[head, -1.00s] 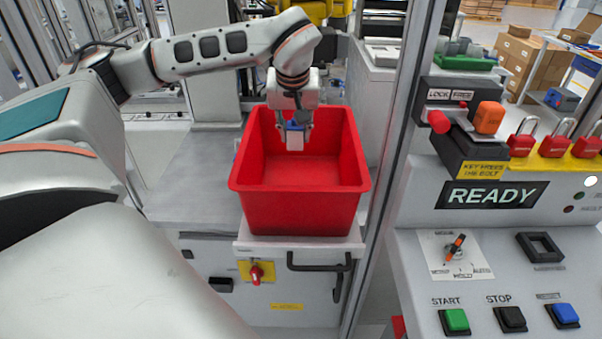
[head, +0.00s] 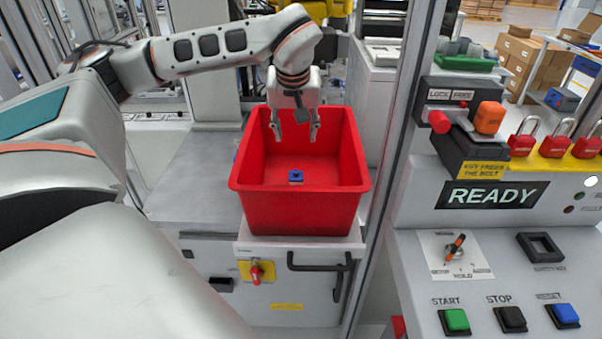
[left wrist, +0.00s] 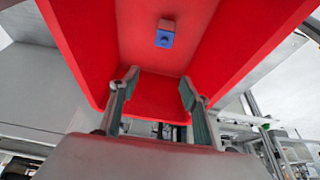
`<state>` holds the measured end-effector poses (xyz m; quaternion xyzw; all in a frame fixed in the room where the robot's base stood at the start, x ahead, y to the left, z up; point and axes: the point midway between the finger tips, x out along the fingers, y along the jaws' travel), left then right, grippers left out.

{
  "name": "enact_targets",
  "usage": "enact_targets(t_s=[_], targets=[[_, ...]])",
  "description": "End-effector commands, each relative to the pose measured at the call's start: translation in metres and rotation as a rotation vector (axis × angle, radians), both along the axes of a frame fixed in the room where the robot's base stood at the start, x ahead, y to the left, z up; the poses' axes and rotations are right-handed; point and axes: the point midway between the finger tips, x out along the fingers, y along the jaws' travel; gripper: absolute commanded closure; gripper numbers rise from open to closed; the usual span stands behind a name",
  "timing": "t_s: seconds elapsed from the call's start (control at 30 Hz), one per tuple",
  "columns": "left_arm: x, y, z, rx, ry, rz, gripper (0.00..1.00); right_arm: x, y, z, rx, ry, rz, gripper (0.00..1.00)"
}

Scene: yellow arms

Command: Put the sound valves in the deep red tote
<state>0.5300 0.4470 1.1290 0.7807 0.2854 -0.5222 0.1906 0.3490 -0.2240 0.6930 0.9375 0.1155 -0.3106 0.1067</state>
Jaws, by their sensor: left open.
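The deep red tote (head: 300,215) stands on a grey ledge in the middle of the head view. One valve with a blue top (head: 296,177) is inside it near the front wall; it also shows in the left wrist view (left wrist: 165,38). The rest of the tote's visible floor is bare. My left gripper (head: 299,132) hangs over the back part of the tote, open and empty, its fingers apart and pointing down. Its fingers also show in the left wrist view (left wrist: 157,85), clear of the valve. My right gripper is not in view.
A metal frame post (head: 392,150) stands close at the tote's right. A control panel with a READY display (head: 492,195), buttons and red padlocks is beyond it. A green tray with grey parts (head: 466,62) sits behind the panel. The grey surface left of the tote is clear.

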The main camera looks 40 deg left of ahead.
Motion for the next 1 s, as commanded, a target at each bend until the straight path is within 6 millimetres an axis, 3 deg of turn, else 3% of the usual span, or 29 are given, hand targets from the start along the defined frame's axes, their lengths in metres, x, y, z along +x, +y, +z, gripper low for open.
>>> enact_targets(t_s=[0.3,0.5,0.7,1.0], targets=[[-0.017,-0.016,0.06,0.0,-0.006,-0.001,0.53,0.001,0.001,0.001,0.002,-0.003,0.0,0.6],[-0.027,-0.023,0.088,0.0,-0.005,-0.001,0.53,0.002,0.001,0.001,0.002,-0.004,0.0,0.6],[-0.031,-0.026,0.1,-0.001,-0.002,0.001,0.53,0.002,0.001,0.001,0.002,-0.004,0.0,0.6],[-0.032,-0.027,0.1,-0.001,-0.001,0.001,0.53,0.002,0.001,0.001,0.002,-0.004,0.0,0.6]])
